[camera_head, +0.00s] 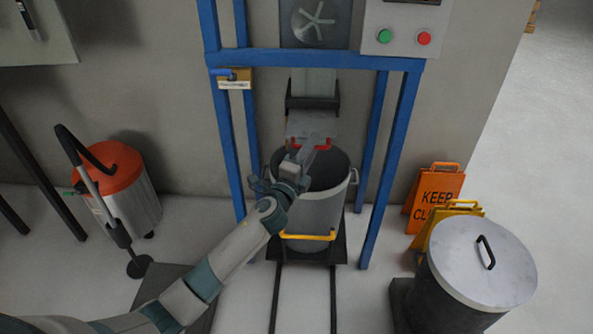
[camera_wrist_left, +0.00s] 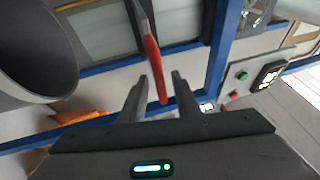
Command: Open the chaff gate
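The chaff gate shows as a grey plate (camera_head: 312,127) at the chute mouth under the blue frame, with a red handle (camera_head: 322,143) along its front edge. My left gripper (camera_head: 307,155) is just in front of and below the handle, above the bucket, and partly covers it. In the left wrist view the red handle (camera_wrist_left: 152,62) runs between the two spread fingers of my left gripper (camera_wrist_left: 160,76). The fingers stand apart with gaps beside the handle; contact cannot be made out. My right gripper is not in view.
A grey bucket (camera_head: 318,207) with a yellow bar stands on rails under the chute. Blue posts (camera_head: 376,165) flank it. A control panel (camera_head: 405,22) hangs above.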

